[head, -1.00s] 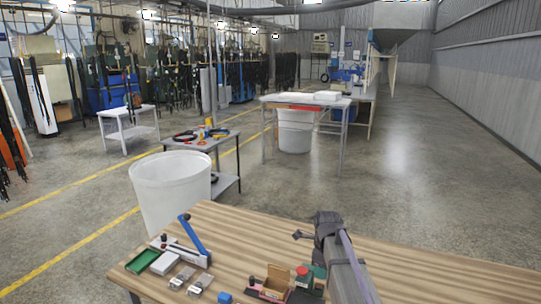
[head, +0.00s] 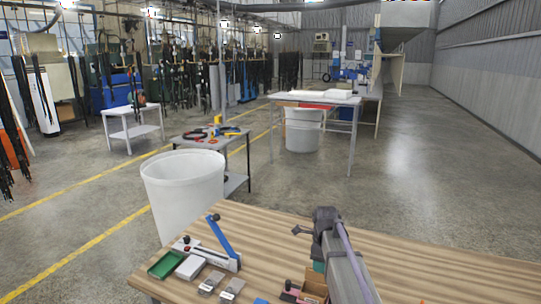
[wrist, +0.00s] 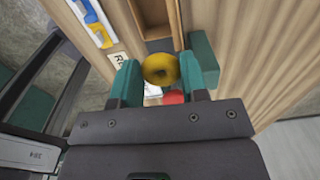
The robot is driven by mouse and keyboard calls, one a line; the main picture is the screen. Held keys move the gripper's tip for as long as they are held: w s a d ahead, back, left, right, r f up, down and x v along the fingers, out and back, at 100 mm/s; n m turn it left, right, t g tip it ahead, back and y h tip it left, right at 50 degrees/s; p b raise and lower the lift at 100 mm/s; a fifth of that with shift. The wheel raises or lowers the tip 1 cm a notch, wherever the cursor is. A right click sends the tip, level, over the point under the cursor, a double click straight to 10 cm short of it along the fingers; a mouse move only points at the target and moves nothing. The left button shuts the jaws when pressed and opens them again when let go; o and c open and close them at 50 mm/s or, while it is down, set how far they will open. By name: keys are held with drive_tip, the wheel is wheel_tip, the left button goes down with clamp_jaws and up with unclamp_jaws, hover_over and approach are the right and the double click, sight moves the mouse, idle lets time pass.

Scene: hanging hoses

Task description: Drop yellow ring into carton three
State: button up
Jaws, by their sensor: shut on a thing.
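The yellow ring (wrist: 150,66) is between the two teal fingers of my gripper (wrist: 162,80) in the wrist view. My gripper is shut on it and holds it over the wooden table. An open brown carton (wrist: 137,20) lies beyond the ring at the top of the wrist view. In the head view a brown carton (head: 314,282) shows partly behind my arm. I can read no number on it, so I cannot tell whether it is carton three. The ring and fingertips are hidden in the head view.
A teal block (wrist: 204,60) stands close to the right finger, and a red round thing (wrist: 173,97) lies below the ring. A green tray (head: 167,264) and a blue-handled tool (head: 221,237) are on the table (head: 440,275).

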drive_tip(key=shift+f+b, duration=0.3)
drive_tip(key=shift+f, duration=0.5)
drive_tip(key=shift+r, duration=0.1)
drive_tip(key=o, duration=1)
drive_tip(key=shift+r, duration=0.1)
wheel_tip(320, 180, up, 11)
drive_tip(key=p, duration=1.1)
drive_tip(key=shift+f, duration=0.2)
